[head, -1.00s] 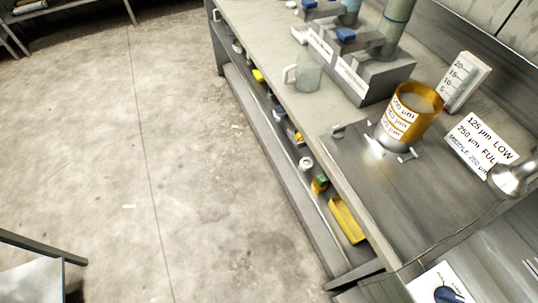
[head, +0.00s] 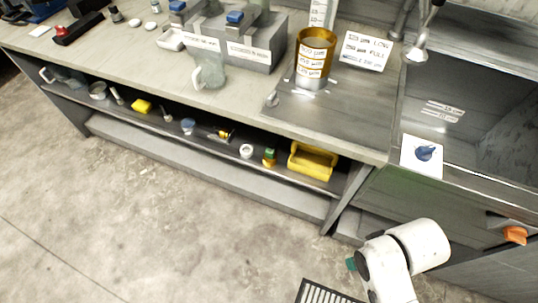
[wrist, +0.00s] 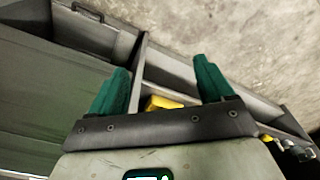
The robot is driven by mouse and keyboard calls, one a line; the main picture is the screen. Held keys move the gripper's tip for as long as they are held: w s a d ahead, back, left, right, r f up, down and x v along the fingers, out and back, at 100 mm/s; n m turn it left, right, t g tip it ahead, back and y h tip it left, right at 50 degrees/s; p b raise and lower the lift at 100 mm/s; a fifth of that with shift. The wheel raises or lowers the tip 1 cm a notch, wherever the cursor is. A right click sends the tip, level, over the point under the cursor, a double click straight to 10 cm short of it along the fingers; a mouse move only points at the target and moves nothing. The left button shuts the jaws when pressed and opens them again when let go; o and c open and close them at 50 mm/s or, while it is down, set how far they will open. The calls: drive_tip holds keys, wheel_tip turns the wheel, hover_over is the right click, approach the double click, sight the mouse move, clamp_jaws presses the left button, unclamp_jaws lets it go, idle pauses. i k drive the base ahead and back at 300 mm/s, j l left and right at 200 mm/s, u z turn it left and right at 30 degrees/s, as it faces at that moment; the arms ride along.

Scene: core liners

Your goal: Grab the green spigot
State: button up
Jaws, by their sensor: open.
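My gripper (wrist: 163,84) shows in the wrist view with two green fingertips spread wide apart and nothing between them. A small item with a green top and an orange-yellow lower part (head: 269,157) stands on the low shelf. It is the only clearly green thing on the shelf, but I cannot tell whether it is the spigot. My gripper is apart from the shelf items.
The low shelf also holds a yellow bin (head: 313,161), a white ring (head: 246,151) and a yellow block (head: 141,106). The bench above carries an orange-banded cup (head: 314,58) and a clear jug (head: 209,72). A sink (head: 480,115) is at right.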

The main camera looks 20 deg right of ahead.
sight(270, 153)
drive_tip(key=i+j+u, duration=0.15)
drive_tip(key=i+j, duration=0.45)
drive_tip(key=i+j+u, duration=0.15)
drive_tip(key=i+j, duration=0.35)
drive_tip(key=i, duration=0.3)
